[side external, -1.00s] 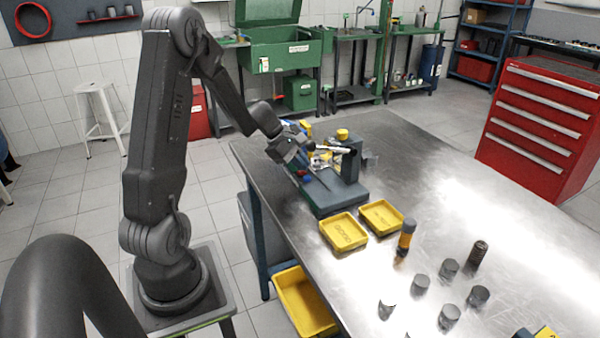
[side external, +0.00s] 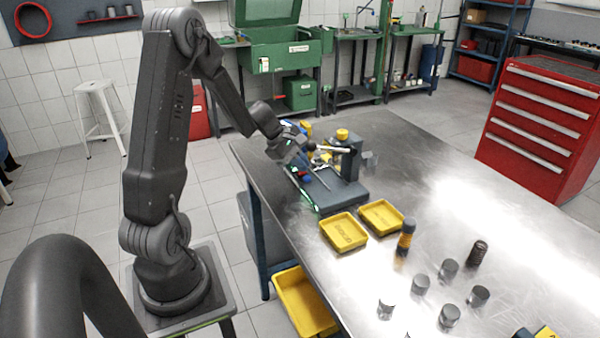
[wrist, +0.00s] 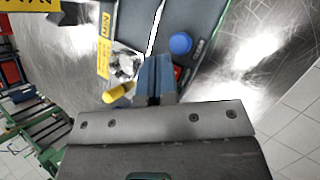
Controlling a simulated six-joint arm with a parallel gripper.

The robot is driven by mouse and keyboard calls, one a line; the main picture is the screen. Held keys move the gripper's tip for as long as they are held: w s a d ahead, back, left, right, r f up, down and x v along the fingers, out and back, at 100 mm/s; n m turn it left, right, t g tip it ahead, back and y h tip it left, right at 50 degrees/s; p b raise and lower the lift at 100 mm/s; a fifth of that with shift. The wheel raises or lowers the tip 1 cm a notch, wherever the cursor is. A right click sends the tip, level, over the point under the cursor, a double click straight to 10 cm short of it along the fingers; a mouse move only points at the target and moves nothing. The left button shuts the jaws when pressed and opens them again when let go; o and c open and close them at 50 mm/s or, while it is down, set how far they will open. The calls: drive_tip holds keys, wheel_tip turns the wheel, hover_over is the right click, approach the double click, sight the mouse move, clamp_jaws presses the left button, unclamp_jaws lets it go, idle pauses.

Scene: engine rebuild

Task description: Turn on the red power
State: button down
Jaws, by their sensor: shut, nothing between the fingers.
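The blue-grey bench machine (side external: 345,192) stands on the metal table, with a green glow along its front left edge. In the wrist view a small red part (wrist: 178,72) shows just right of my fingertips, partly hidden by them; I cannot tell its position or whether they touch it. A round blue knob (wrist: 180,44) sits above it on the dark panel (wrist: 205,48). My gripper (wrist: 154,98) is shut and empty, its fingers pointing at the panel.
Two yellow trays (side external: 343,232) (side external: 381,216) lie in front of the machine. The table's right half (side external: 500,210) is mostly clear.

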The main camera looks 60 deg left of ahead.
drive_tip(key=shift+w+r, duration=0.1)
drive_tip(key=shift+r, duration=0.45)
drive_tip(key=shift+w+r, duration=0.25)
drive_tip(key=shift+r, duration=1)
drive_tip(key=shift+w+r, duration=0.2)
drive_tip(key=shift+r, duration=1)
drive_tip(key=shift+r, duration=0.1)
drive_tip(key=d+r+m, duration=0.1)
drive_tip(key=r, duration=0.1)
drive_tip(key=d+r, duration=0.1)
drive_tip(key=r, duration=0.1)
drive_tip(key=d+r+m, duration=0.1)
drive_tip(key=d+r, duration=0.1)
drive_tip(key=shift+w+r+m, duration=0.3)
drive_tip(key=shift+r, duration=0.05)
drive_tip(key=s+d+r+m+y, duration=0.2)
drive_tip(key=s+d+m+y, duration=0.1)
drive_tip(key=s+d+m, duration=1.5)
drive_tip(key=d+m, duration=0.1)
drive_tip(key=d, duration=0.3)
drive_tip(key=shift+s+r+m+g+y, duration=0.2)
drive_tip(key=shift+r+m+g+y, duration=0.1)
drive_tip(key=shift+m+g, duration=0.1)
